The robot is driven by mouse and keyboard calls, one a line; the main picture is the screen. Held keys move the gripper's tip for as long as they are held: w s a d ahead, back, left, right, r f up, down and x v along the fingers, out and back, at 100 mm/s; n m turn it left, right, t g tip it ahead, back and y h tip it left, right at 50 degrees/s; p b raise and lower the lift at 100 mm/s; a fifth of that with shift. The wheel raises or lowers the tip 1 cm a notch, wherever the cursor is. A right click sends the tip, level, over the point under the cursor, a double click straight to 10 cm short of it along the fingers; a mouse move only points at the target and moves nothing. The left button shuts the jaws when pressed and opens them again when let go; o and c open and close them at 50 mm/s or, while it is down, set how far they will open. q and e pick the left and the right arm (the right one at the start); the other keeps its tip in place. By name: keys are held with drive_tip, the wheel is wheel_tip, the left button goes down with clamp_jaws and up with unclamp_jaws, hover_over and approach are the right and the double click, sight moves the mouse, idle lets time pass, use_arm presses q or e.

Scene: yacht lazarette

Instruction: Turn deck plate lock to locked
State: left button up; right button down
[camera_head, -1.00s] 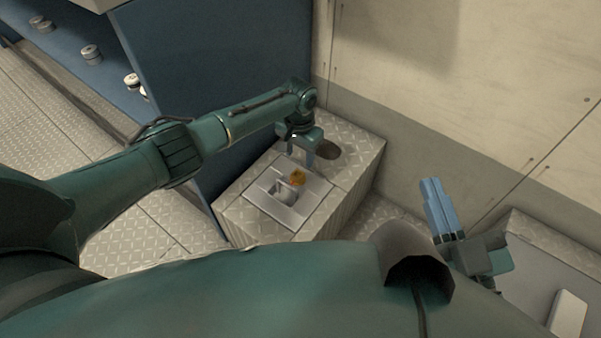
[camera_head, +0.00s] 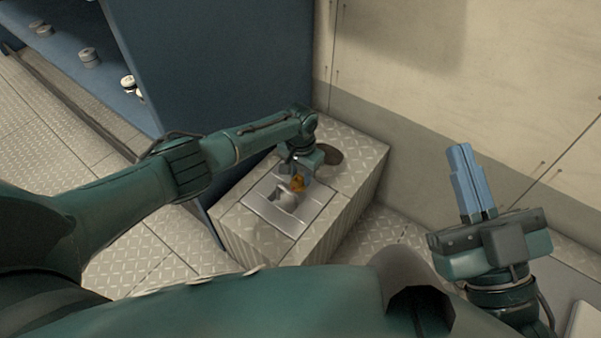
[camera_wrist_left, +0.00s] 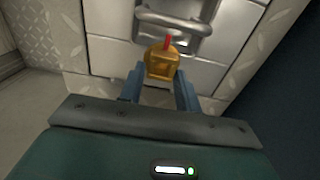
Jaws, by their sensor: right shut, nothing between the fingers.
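The deck plate (camera_head: 262,212) is a light metal square set in the top of a raised tread-plate box, with a recessed handle (camera_wrist_left: 172,22). The lock is a small brass-coloured knob (camera_head: 298,184) with a red mark at the plate's edge; it also shows in the left wrist view (camera_wrist_left: 161,62). My left gripper (camera_wrist_left: 160,80) is open, with one blue finger on each side of the lock; I cannot tell whether they touch it. In the head view my left gripper (camera_head: 300,172) partly covers the lock. My right gripper (camera_head: 466,170) is shut and empty, raised at the right.
The tread-plate box (camera_head: 345,190) stands against a pale wall (camera_head: 440,80). A dark round opening (camera_head: 328,155) lies behind my left gripper. A blue panel (camera_head: 220,70) rises at the left, beside a shelf with several small round items (camera_head: 89,58).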

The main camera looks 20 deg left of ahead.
use_arm(q)
drive_tip(key=c, duration=0.6)
drive_tip(key=shift+o, duration=0.2)
drive_tip(key=shift+m, duration=0.3)
drive_tip(key=shift+s+d+m, duration=0.1)
drive_tip(key=shift+m, duration=0.8)
drive_tip(key=m, duration=0.5)
drive_tip(key=shift+s+d+p, duration=0.15)
drive_tip(key=shift+d+p, duration=0.05)
drive_tip(key=shift+p, duration=0.2)
drive_tip(key=m, duration=0.5)
drive_tip(key=shift+s, duration=0.2)
drive_tip(key=m+p, duration=0.1)
drive_tip(key=m, duration=0.4)
drive_tip(key=shift+s, duration=0.2)
use_arm(e)
drive_tip(key=shift+s+a+f+m+g+h, duration=0.15)
drive_tip(key=shift+f+m+g+h, duration=0.1)
drive_tip(key=shift+f+m+h, duration=0.25)
drive_tip(key=shift+s+f+m+g+h, duration=0.1)
drive_tip(key=shift+f+m+g+h, duration=0.25)
drive_tip(key=shift+f, duration=0.25)
use_arm(q)
drive_tip(key=shift+m, duration=0.4)
